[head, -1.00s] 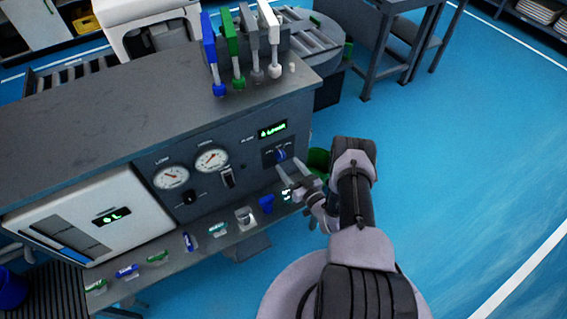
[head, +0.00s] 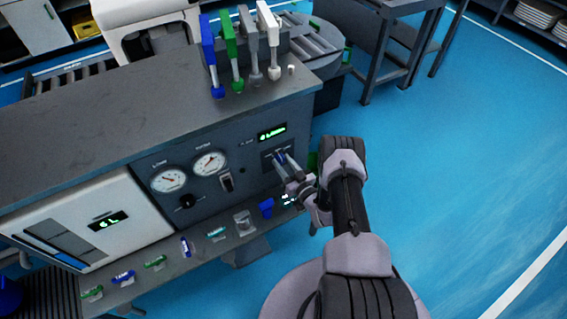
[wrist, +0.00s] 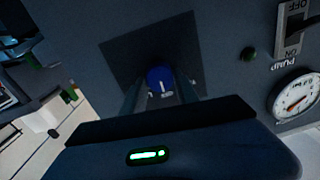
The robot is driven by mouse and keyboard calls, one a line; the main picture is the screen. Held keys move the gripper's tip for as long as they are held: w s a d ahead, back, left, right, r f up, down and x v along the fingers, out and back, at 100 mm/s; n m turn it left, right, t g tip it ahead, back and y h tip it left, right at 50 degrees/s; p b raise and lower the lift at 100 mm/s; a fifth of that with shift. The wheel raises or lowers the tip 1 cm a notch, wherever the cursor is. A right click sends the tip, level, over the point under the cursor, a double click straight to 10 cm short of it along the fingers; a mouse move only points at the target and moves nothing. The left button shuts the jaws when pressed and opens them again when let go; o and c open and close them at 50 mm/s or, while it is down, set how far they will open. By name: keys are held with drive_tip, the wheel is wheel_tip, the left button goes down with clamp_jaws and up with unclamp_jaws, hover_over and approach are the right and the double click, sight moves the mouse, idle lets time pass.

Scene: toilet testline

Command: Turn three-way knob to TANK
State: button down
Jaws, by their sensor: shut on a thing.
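The three-way knob (wrist: 160,82) is blue with a white pointer line and sits on a dark square plate (wrist: 125,52) on the panel front. In the head view the knob (head: 280,158) is mostly covered by my gripper (head: 284,160). My gripper's two fingers (wrist: 160,88) stand on either side of the knob in the wrist view, shut on it. The small labels around the knob are too small and partly hidden to read.
Two gauges (head: 190,172), a black knob (head: 187,201) and a pump switch (wrist: 293,28) are on the same panel. A green-lit display (head: 271,132) is above the knob. A shelf (head: 190,262) with several small parts juts out below. Blue floor (head: 460,150) is free to the right.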

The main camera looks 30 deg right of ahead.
drive_tip(key=n+p, duration=0.1)
drive_tip(key=n, duration=0.4)
drive_tip(key=shift+a+p, duration=0.1)
drive_tip(key=shift+p, duration=0.25)
drive_tip(key=n+p, duration=0.1)
drive_tip(key=n, duration=0.3)
drive_tip(key=shift+a+f, duration=0.1)
drive_tip(key=shift+n, duration=0.4)
drive_tip(key=shift+s, duration=0.1)
drive_tip(key=c, duration=0.9)
unclamp_jaws()
